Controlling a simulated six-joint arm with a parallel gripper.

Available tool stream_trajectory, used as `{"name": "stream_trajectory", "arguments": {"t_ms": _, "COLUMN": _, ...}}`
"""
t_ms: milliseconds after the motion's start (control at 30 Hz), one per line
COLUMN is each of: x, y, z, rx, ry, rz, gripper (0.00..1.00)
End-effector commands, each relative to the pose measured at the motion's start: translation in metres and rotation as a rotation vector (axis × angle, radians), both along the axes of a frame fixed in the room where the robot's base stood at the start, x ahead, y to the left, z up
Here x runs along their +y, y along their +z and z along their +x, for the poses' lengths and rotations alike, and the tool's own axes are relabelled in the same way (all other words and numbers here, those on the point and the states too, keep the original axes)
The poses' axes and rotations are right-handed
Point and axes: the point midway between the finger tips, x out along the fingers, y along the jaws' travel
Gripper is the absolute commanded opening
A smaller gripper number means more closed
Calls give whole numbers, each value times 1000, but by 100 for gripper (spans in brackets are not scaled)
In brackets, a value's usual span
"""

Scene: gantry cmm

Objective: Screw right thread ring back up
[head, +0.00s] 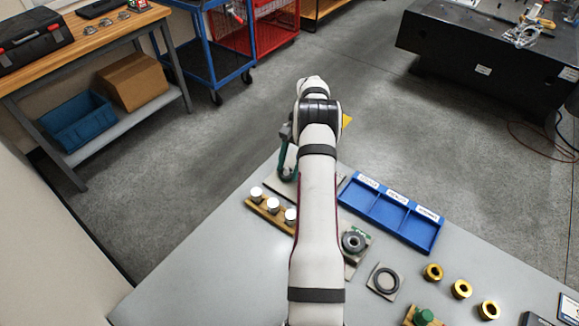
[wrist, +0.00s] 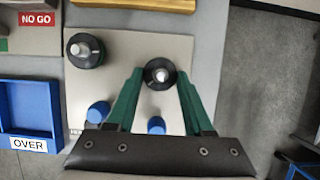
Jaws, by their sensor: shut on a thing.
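In the wrist view my gripper (wrist: 161,77) has its green fingers on both sides of a dark round thread ring (wrist: 152,66), shut on it. A light metal stud shows in the middle of the ring. A second dark ring (wrist: 76,58), with a green lower part and a light stud, stands apart to the left on the same pale board (wrist: 125,50). Two blue round pieces (wrist: 98,112) (wrist: 156,125) show nearer the gripper body. In the head view my gripper (head: 287,175) is at the table's far edge, partly hidden by my arm. The thread's engagement cannot be seen.
A blue divided tray (head: 413,238) lies to the right of my arm; its OVER section (wrist: 58,110) shows in the wrist view. A wooden block with metal plugs (head: 252,206) is near the gripper. A red NO GO label (wrist: 38,19) is at upper left.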

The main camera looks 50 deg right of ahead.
Motion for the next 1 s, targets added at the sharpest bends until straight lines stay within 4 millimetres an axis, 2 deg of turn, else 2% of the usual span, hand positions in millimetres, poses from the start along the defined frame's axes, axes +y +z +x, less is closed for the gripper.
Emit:
{"name": "stream_trajectory", "arguments": {"t_ms": 500, "x": 2, "y": -2, "z": 4, "rx": 0, "ry": 402, "rz": 1, "gripper": 0}}
{"name": "stream_trajectory", "arguments": {"t_ms": 1000, "x": 2, "y": -2, "z": 5, "rx": 1, "ry": 536, "rz": 2, "gripper": 0}}
